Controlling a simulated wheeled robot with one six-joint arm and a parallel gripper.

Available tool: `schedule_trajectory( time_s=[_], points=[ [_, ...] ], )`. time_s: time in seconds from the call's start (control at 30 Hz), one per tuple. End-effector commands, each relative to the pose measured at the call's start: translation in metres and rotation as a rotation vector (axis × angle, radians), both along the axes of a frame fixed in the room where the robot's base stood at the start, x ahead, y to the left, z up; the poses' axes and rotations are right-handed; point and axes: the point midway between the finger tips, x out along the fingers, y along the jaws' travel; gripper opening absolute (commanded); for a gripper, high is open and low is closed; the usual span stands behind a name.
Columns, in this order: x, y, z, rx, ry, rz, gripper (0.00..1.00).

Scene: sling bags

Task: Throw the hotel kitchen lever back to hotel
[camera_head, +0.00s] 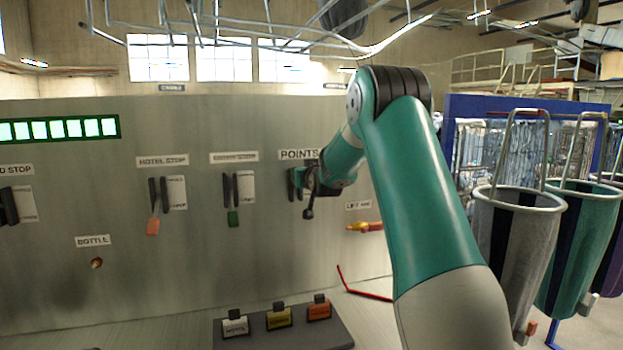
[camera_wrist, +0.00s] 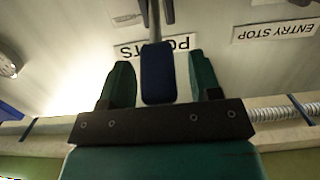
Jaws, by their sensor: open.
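A lever stands on the grey panel under the POINTS label (camera_head: 299,154), largely hidden by my gripper (camera_head: 309,195) in the head view. In the wrist view a dark blue lever handle (camera_wrist: 157,72) lies between the two green fingers of my gripper (camera_wrist: 164,82). Slim gaps show on both sides of the handle, so the jaws are open around it and not clamped. The POINTS label is upside down in the wrist view (camera_wrist: 158,47), partly covered by the handle. The writing beside this lever is not readable, and I cannot tell which way it is thrown.
To the left are the HOTEL STOP lever with an orange handle (camera_head: 153,226) and another with a green handle (camera_head: 233,219). A yellow-red handle (camera_head: 366,227) sticks out at lower right. Below is a block with several labelled pieces (camera_head: 278,317). Hanging bags (camera_head: 516,235) stand at right.

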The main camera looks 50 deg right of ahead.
Motion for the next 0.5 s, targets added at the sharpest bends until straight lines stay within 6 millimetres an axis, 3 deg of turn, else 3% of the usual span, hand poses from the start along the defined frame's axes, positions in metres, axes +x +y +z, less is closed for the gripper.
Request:
schedule_trajectory(
  time_s=[0.17,0.5],
  points=[
    [-0.024,0.014,-0.002,-0.002,-0.003,-0.001,0.57],
    [-0.094,0.053,0.007,-0.003,-0.004,-0.002,0.57]
  ],
)
